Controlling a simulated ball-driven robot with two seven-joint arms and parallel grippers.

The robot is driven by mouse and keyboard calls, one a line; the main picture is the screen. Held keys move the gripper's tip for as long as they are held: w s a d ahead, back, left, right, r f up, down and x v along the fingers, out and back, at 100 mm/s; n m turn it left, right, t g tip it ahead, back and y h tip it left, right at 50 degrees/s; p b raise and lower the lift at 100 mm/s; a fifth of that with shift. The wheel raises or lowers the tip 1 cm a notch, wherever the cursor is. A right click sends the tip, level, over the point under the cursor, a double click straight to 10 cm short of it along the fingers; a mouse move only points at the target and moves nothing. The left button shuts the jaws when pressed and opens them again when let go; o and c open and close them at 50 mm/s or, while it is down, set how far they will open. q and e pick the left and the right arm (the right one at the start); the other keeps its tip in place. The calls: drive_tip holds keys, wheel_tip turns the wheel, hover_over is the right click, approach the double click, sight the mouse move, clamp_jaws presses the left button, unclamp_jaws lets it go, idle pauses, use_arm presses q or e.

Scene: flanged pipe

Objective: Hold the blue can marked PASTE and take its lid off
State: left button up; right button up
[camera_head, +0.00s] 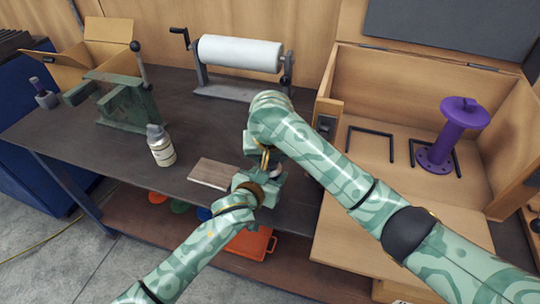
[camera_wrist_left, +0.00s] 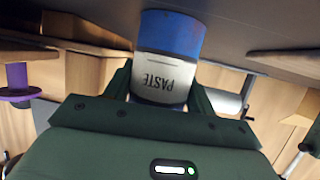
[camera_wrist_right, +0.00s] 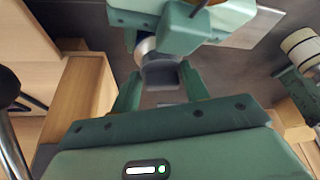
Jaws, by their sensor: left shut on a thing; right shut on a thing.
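The blue can marked PASTE (camera_wrist_left: 170,35) shows large in the left wrist view, its pale label upside down there. My left gripper (camera_wrist_left: 163,92) is shut on the can, one finger on each side of the label. The can's lid end is hidden in that view. In the right wrist view my right gripper (camera_wrist_right: 160,80) is shut on a small grey thing, probably the lid, right beside my left gripper (camera_wrist_right: 180,28). In the head view my right gripper (camera_head: 265,165) comes down from above and meets the left. The arms mostly hide the can there; I cannot tell whether the lid is seated.
A wooden board (camera_head: 213,174) lies on the dark bench just left of the grippers. A white bottle (camera_head: 160,147) stands further left. A paper roll (camera_head: 240,53) on a stand is behind. An open wooden box (camera_head: 400,75) with a purple flanged pipe (camera_head: 452,135) is at right.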

drive_tip(key=shift+r, duration=0.15)
drive_tip(key=shift+r, duration=0.95)
drive_tip(key=shift+r, duration=0.1)
drive_tip(key=shift+r, duration=1.9)
use_arm(q)
drive_tip(key=o, duration=1.5)
drive_tip(key=shift+c, duration=0.2)
